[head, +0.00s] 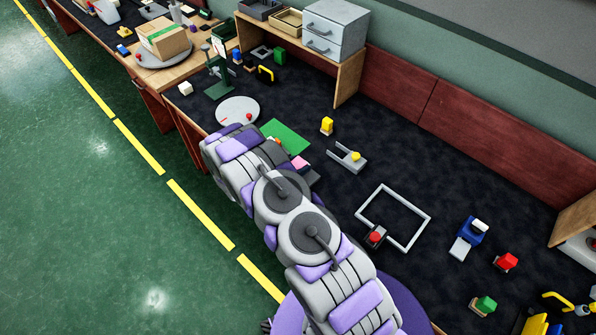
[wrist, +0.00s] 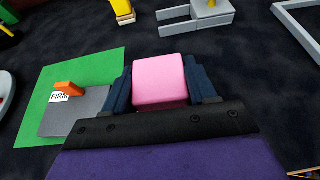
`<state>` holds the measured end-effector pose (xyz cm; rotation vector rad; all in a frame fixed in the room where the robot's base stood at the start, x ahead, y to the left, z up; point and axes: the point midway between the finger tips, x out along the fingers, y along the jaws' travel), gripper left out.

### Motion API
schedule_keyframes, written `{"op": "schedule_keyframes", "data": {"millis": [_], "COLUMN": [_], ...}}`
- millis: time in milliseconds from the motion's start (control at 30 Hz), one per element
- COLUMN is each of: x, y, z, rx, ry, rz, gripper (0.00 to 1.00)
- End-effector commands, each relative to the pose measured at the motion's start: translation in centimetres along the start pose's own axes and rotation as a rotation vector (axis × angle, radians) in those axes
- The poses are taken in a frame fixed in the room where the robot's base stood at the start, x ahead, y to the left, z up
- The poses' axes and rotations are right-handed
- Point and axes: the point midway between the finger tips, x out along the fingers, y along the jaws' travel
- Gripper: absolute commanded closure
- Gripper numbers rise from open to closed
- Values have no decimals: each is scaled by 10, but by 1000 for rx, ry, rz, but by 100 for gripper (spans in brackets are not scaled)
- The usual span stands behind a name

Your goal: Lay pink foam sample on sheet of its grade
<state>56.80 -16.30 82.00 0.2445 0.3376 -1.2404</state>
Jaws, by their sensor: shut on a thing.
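The pink foam sample (wrist: 160,82) is a block between the two dark blue fingers of my gripper (wrist: 160,85), which is shut on it. A bit of the pink sample (head: 299,163) also shows past my arm in the head view. A green sheet (wrist: 105,65) lies left of and partly behind the gripper; it also shows in the head view (head: 288,135). A grey block (wrist: 72,112) with an orange piece (wrist: 69,88) and a label reading FIRM (wrist: 60,98) lies over part of the green sheet. Whether the sample touches the surface below cannot be told.
A grey fork-shaped fixture with a yellow knob (head: 348,157) and a yellow block (head: 327,125) stand right of the green sheet. A white round plate (head: 237,110) lies to its left. A grey square frame (head: 408,196) lies farther right. Dark tabletop between them is clear.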

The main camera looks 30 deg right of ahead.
Motion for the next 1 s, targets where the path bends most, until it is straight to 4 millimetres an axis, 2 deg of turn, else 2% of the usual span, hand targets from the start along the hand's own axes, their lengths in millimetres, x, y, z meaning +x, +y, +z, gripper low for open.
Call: {"op": "schedule_keyframes", "data": {"millis": [100,200,567,600,833,1000], "x": [8,12,14,13,13,13], "y": [0,-1,0,0,0,0], "z": [-22,-33,-34,-34,-34,-34], "rx": [-2,-4,-1,-1,-1,0], "ry": [1,1,0,0,0,0], "rz": [-1,-2,-1,-1,-1,-1], "gripper": [76,76,76,41,19,18]}}
